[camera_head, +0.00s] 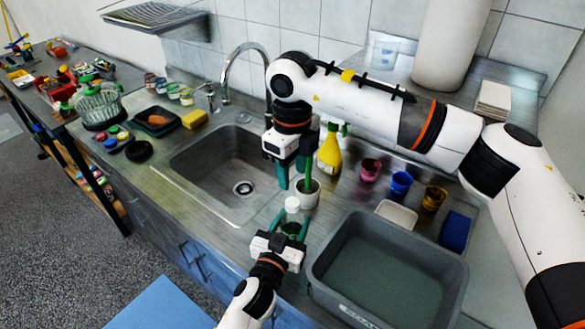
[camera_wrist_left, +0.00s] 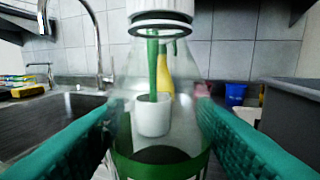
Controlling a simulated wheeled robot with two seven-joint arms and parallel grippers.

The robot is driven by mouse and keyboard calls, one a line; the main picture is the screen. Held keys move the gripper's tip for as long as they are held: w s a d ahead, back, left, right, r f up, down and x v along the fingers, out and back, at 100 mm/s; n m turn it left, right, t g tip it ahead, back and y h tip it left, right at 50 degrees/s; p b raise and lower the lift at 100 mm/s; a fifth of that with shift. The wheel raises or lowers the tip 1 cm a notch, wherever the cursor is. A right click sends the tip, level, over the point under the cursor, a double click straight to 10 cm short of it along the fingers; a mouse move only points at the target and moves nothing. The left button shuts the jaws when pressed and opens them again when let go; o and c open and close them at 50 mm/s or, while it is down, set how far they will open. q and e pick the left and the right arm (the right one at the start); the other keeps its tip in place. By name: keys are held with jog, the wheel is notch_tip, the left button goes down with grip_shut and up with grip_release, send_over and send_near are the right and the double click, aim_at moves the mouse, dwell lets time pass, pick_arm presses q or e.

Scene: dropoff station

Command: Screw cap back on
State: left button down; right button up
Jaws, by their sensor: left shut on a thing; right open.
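My left gripper (camera_head: 291,231) is shut on a clear bottle (camera_head: 292,219) with a green lower part, held upright near the front edge of the counter. In the left wrist view the bottle (camera_wrist_left: 160,75) stands between the two teal fingers. A white cap (camera_head: 292,204) is at the bottle's top; it also shows at the top edge of the left wrist view (camera_wrist_left: 160,6), with dark rings below it. I cannot tell how tightly it sits. My right gripper (camera_head: 291,174) is open, pointing down, above and behind the bottle, beside a green stem.
A white pot (camera_head: 306,195) with the green stem stands just behind the bottle. A yellow bottle (camera_head: 329,152) is behind it. The sink (camera_head: 214,190) lies left, a grey tub (camera_head: 330,300) right. Pink, blue and yellow cups (camera_head: 400,185) stand behind the tub.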

aim_at(293, 201)
jog(key=shift+f, duration=4.05)
grip_shut()
jog(key=shift+o, duration=0.7)
grip_release()
